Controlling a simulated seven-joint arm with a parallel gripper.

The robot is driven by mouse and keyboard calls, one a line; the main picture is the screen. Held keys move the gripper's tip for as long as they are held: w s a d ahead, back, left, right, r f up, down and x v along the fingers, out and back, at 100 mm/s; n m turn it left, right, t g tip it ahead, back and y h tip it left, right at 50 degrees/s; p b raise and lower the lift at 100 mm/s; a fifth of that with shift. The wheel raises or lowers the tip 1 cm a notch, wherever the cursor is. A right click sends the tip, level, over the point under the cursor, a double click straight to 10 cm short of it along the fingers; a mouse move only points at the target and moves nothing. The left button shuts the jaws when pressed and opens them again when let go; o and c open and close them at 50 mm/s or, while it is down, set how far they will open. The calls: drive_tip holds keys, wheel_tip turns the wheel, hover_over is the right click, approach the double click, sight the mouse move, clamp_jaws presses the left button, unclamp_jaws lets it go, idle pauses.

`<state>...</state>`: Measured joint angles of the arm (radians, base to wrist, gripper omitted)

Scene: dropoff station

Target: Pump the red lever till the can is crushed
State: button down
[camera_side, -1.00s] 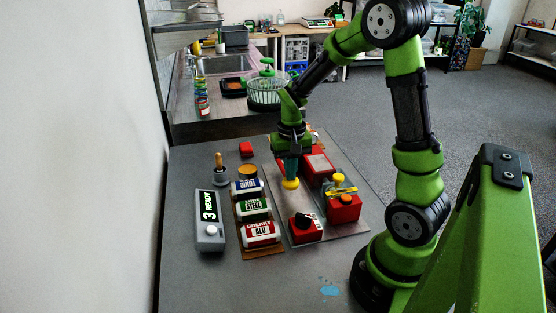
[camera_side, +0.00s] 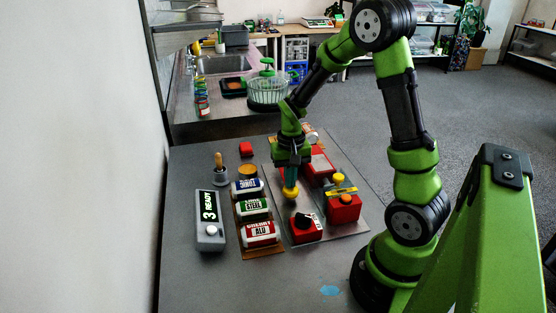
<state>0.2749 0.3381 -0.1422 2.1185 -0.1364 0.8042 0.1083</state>
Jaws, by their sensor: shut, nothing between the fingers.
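My gripper (camera_side: 290,180) points down with its teal fingers shut, at the yellow knob (camera_side: 290,194) over the grey base plate (camera_side: 275,184). The fingertips appear to touch the knob from above; nothing is held between them. A lever arm leading to the knob is hidden or too small to make out. The red machine body with a pale top (camera_side: 319,165) stands just right of the gripper. A can-like cylinder (camera_side: 310,135) shows behind my wrist, partly hidden; whether it is crushed I cannot tell.
Three labelled cans lie on a brown rack; the front one is red and white (camera_side: 261,233). A grey box reading "3 READY" (camera_side: 209,235) stands left. A red box with a black knob (camera_side: 304,230) and one with a yellow handle (camera_side: 342,205) stand nearby. The front table is mostly clear.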

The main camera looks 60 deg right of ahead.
wheel_tip(320, 180, up, 7)
drive_tip(key=shift+w+d, duration=0.35)
drive_tip(key=shift+d, duration=0.05)
drive_tip(key=shift+f, duration=0.1)
drive_tip(key=shift+s+a+f, duration=0.15)
drive_tip(key=shift+a+f, duration=0.05)
drive_tip(key=shift+f, duration=0.45)
drive_tip(key=shift+s+a+f, duration=0.15)
drive_tip(key=shift+f, duration=0.45)
drive_tip(key=shift+s+f, duration=0.15)
drive_tip(key=shift+f, duration=1.25)
